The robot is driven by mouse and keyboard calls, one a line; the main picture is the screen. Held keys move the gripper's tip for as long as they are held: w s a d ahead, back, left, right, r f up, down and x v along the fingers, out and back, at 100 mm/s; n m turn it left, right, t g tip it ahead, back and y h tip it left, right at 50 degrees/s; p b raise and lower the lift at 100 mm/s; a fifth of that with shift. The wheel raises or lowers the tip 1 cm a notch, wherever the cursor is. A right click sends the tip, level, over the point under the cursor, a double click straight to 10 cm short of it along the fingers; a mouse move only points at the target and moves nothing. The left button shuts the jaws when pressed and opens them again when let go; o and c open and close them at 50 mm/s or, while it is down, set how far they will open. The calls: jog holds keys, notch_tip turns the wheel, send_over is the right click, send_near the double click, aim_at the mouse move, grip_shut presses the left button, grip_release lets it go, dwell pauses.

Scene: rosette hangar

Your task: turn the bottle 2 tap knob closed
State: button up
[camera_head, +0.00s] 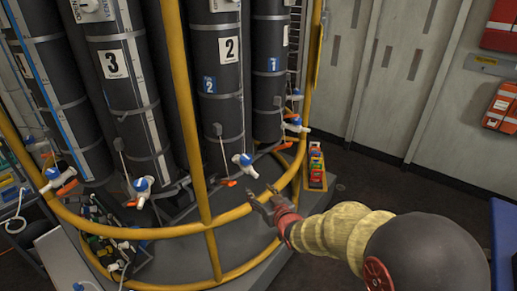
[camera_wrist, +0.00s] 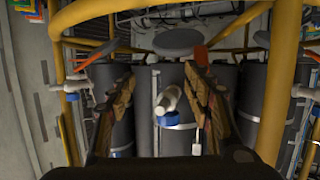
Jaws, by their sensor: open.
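Bottle 2 (camera_head: 226,110) is a tall dark cylinder with a white "2" label, standing behind the yellow rail. Its white tap with a blue knob (camera_head: 243,160) shows low at its front; an orange piece is beside it. My gripper (camera_head: 261,194) is open and empty, a little below and right of that tap in the head view, near the yellow rail. In the wrist view my gripper (camera_wrist: 158,76) has its two brown fingers spread apart. A white tap with a blue knob (camera_wrist: 170,119) appears between them, apart from both; I cannot tell its exact distance.
The curved yellow rail (camera_head: 245,209) and its upright (camera_head: 188,100) run in front of the bottles. Bottle 3 (camera_head: 133,98) stands left with its own tap (camera_head: 141,185); another tap (camera_head: 294,124) is at right. A rack of coloured items (camera_head: 316,165) stands right of the frame.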

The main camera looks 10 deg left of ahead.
aim_at(248, 161)
jog(key=r+y, duration=0.1)
jog(key=r, duration=0.2)
jog(key=a+r+t+y, duration=0.1)
jog(key=r, duration=0.1)
jog(key=w+a+r+t+y, duration=0.1)
jog(key=r, duration=0.2)
jog(key=shift+w+a+r, duration=0.1)
jog(key=shift+r, duration=0.25)
jog(key=b+x, duration=0.2)
jog(key=x, duration=0.5)
jog(key=shift+w+a, duration=0.2)
jog(key=shift+c, duration=1.2)
jog(key=c, duration=0.9)
jog(key=shift+c, duration=0.2)
